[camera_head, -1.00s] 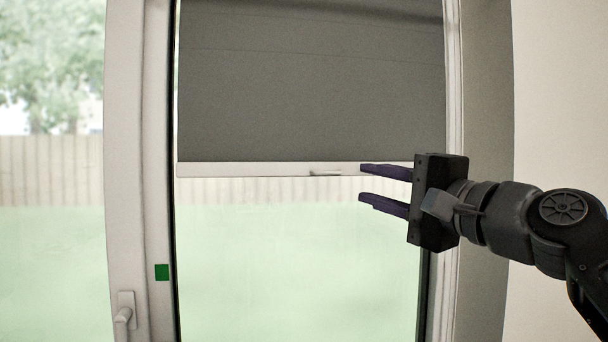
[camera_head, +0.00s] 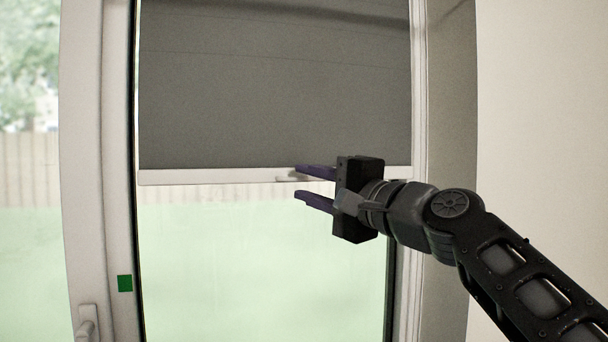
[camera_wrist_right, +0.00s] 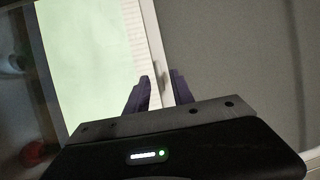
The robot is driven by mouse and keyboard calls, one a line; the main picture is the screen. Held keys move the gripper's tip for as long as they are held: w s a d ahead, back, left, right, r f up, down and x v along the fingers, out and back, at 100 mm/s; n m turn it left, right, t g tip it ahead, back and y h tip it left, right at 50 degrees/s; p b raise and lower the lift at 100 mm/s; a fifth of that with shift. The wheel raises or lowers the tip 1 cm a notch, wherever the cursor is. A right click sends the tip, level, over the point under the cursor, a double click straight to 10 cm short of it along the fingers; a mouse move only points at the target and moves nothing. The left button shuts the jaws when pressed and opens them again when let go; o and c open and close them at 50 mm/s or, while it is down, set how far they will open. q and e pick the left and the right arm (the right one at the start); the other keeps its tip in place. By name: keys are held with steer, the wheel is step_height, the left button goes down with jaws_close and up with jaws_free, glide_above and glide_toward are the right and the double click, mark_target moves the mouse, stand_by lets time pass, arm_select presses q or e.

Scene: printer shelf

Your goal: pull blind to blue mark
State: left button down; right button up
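The grey roller blind (camera_head: 270,80) hangs over the upper part of the window. Its white bottom bar (camera_head: 210,177) has a small handle (camera_head: 284,179), partly hidden by my gripper. My right gripper (camera_head: 298,181) is open at the bar, with its two purple fingers apart, one above the other, close to the handle. In the right wrist view, the white bar (camera_wrist_right: 155,58) runs between the open fingers (camera_wrist_right: 160,78); contact cannot be told. A green square mark (camera_head: 125,283) is on the left window frame, well below the bar. I see no blue mark. My left gripper is out of view.
The window frame (camera_head: 85,150) stands left of the blind, with a window handle (camera_head: 88,325) at its lower part. A pale wall (camera_head: 540,120) is at the right. The glass below the bar is clear of objects.

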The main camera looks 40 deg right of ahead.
steer(key=shift+w+r, duration=0.1)
steer(key=shift+w, duration=0.6)
jaws_close()
stand_by(1.0)
